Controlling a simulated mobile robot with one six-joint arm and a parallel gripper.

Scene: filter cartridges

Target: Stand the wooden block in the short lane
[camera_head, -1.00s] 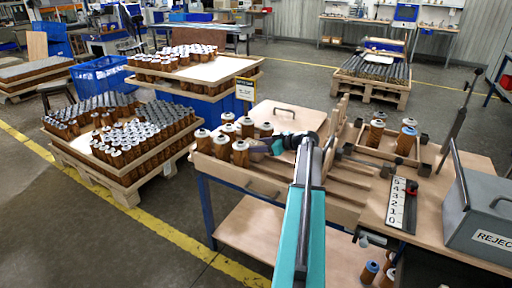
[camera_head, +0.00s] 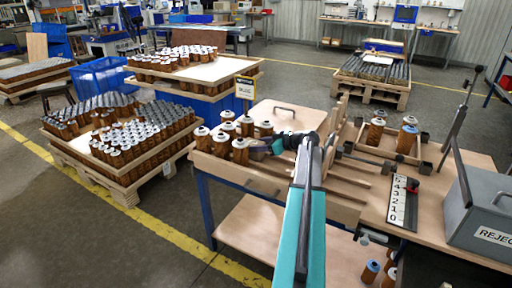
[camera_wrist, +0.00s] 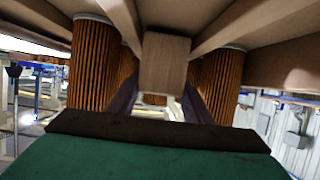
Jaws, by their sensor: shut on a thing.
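The wooden block (camera_wrist: 165,66) is a plain brown piece in the middle of the wrist view, between my gripper's dark fingers (camera_wrist: 160,92). My gripper (camera_head: 266,148) is shut on it. In the head view my gripper is at the left part of the bench, just right of the standing cartridges, and the block is too small there to make out clearly. Wooden rails (camera_head: 350,178) form lanes to the right of my gripper. My arm hides part of them, and I cannot tell which lane is the short one.
Several brown cartridges (camera_head: 240,152) with pale caps stand close left of my gripper. Ribbed cartridges also flank the block in the wrist view (camera_wrist: 90,65). A tray (camera_head: 376,150), a number board (camera_head: 403,203) and a grey REJECT box (camera_head: 488,205) are at the right.

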